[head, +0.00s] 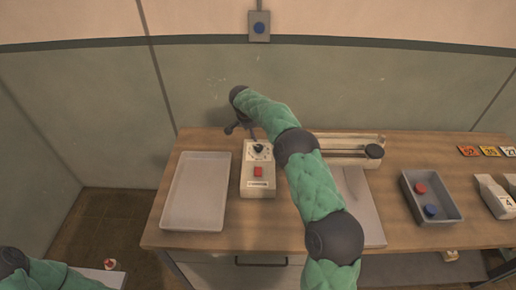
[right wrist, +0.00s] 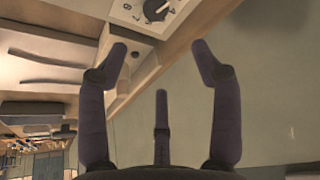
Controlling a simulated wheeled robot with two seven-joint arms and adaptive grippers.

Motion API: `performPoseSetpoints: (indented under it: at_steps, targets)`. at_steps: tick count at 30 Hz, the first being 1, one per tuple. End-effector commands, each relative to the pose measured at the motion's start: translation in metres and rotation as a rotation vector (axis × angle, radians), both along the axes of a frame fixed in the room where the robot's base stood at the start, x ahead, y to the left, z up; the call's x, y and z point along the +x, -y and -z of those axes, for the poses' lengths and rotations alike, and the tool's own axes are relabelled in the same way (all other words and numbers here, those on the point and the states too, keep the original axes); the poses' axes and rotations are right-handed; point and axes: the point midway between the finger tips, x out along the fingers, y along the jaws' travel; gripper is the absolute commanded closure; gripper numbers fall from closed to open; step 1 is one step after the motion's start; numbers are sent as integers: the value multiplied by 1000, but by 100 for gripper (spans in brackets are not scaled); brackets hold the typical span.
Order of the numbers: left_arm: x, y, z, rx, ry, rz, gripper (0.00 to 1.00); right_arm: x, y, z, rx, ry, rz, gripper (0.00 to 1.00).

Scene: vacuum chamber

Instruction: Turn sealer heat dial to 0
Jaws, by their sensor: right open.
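The sealer's cream control box (head: 259,187) stands on the wooden bench, with a red button (head: 258,171) on its front half. Its dark heat dial (head: 258,148) sits on a pale scale near the back end. My right gripper (head: 247,132) is just behind and above the dial, partly hidden by its own arm. In the right wrist view the dial (right wrist: 157,9) is at the top edge, cut off, beyond the open, empty fingers (right wrist: 159,47). The fingers are apart from the dial. I cannot read its setting. My left gripper is out of view; only green arm shows lower left.
A pale empty tray (head: 197,190) lies left of the box. My right arm crosses in front of the sealing bar unit (head: 350,143). A grey bin (head: 432,197) with red and blue items stands to the right. The wall (head: 200,90) is close behind.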

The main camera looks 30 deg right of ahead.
Motion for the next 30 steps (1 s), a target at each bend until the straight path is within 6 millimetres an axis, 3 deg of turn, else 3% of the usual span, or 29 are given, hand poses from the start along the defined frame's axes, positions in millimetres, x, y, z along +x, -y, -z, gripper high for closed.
performPoseSetpoints:
  at_steps: [3,9,16,30]
  targets:
    - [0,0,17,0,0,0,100,0,0,18,0,-2,-1,35]
    - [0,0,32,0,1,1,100,0,0,33,0,-2,-1,35]
    - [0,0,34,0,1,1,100,3,4,48,2,-3,-1,35]
    - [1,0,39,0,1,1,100,19,29,118,1,-2,-1,35]
